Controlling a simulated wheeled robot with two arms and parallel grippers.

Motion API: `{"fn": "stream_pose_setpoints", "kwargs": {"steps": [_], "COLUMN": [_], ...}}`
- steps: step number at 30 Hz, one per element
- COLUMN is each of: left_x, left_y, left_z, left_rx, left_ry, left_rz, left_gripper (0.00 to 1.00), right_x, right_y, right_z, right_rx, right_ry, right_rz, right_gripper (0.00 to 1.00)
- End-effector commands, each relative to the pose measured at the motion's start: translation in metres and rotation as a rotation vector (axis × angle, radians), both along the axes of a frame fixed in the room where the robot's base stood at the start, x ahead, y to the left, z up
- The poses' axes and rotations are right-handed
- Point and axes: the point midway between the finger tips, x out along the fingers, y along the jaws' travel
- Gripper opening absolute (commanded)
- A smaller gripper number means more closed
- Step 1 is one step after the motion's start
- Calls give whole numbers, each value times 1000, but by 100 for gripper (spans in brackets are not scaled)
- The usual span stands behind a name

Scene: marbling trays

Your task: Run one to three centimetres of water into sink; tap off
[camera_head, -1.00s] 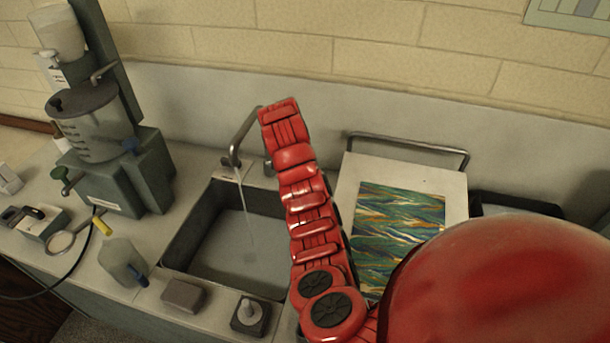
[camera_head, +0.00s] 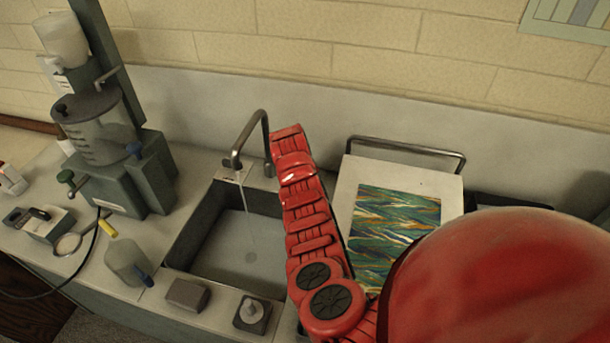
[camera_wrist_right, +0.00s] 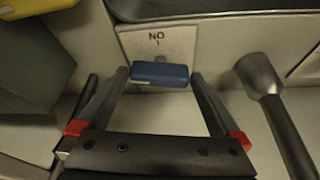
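The grey metal tap (camera_head: 250,135) stands behind the sink (camera_head: 205,222). A thin stream of water (camera_head: 246,208) runs from its spout into the basin. The basin floor looks grey and a round drain shows; I cannot tell the water depth. My right arm reaches to the tap's right side, and its gripper is hidden in the head view. In the right wrist view, my right gripper (camera_wrist_right: 160,78) is open, its fingers on either side of a blue lever (camera_wrist_right: 160,74), with narrow gaps. A plate marked "NO" (camera_wrist_right: 158,45) lies beyond it. My left gripper is not in view.
A sponge-like block (camera_head: 187,295) and a small dispenser (camera_head: 252,314) sit at the sink's front edge. A board with a marbled sheet (camera_head: 400,215) lies right of my arm.

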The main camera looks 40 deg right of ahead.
Motion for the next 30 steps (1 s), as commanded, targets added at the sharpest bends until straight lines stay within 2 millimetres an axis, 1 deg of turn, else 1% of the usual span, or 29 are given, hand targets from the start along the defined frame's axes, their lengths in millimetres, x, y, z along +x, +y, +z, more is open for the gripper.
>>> {"fn": "stream_pose_setpoints", "kwargs": {"steps": [1,5,6,8,9,11,16,24,30], "left_x": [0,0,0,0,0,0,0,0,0], "left_y": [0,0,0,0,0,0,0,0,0], "left_z": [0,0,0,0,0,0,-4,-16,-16], "left_rx": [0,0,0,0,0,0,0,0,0], "left_ry": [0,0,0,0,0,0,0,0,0], "left_rz": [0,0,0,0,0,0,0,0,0], "left_gripper": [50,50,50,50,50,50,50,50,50], "right_x": [0,0,0,0,0,0,0,-1,0], "right_y": [0,0,0,0,0,0,-1,-3,-2], "right_z": [0,0,0,0,0,0,0,-1,2], "right_rx": [0,0,0,0,0,1,0,-2,-3], "right_ry": [0,0,0,0,0,-1,-3,-2,-3], "right_rz": [0,0,0,0,0,-1,33,190,222], "right_gripper": [93,69,62,51,44,34,34,34,34]}}
